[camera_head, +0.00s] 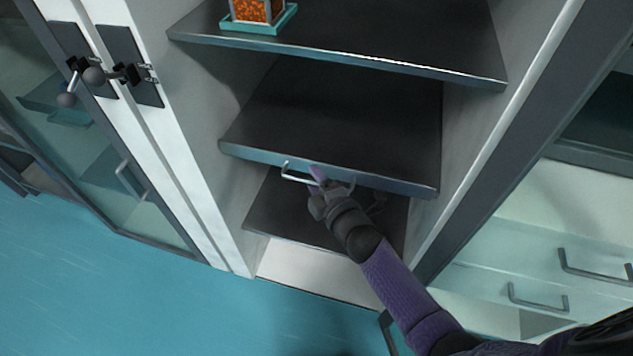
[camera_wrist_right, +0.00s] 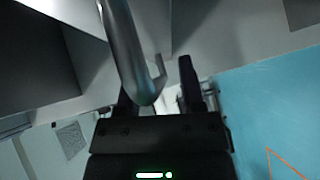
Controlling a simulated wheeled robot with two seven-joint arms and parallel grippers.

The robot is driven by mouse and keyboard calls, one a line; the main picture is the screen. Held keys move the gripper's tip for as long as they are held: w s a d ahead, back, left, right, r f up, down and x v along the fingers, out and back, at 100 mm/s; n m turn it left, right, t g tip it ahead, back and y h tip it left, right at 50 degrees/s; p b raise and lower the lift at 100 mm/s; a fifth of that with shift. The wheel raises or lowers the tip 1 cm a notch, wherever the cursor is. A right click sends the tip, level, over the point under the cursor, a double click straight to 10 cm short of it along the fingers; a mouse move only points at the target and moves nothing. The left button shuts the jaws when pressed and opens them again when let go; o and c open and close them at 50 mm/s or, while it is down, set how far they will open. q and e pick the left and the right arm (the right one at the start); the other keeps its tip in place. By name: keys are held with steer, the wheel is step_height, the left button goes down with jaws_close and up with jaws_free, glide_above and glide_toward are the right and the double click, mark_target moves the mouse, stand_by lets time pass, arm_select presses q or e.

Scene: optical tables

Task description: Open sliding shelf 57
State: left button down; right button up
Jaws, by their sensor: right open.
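A dark sliding shelf (camera_head: 345,115) with a grey front edge sits at middle height in the open cabinet; no number is legible on it. Its silver bar handle (camera_head: 296,178) is on the front edge. My right gripper (camera_head: 317,180) is at this handle, covering its middle part. In the right wrist view the handle (camera_wrist_right: 128,50) looms large, curving down toward the fingers and partly hiding the left one. My right gripper (camera_wrist_right: 157,90) is open there, its jaws apart. I cannot tell whether the bar touches a finger. My left gripper is not in view.
An upper shelf (camera_head: 350,40) holds a container of orange contents (camera_head: 257,10) on a teal base. A lower shelf (camera_head: 290,215) is below. A glass door (camera_head: 85,130) stands at left, and drawers with handles (camera_head: 540,300) at right. The teal floor (camera_head: 130,290) in front is clear.

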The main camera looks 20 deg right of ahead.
jaws_close()
stand_by(1.4)
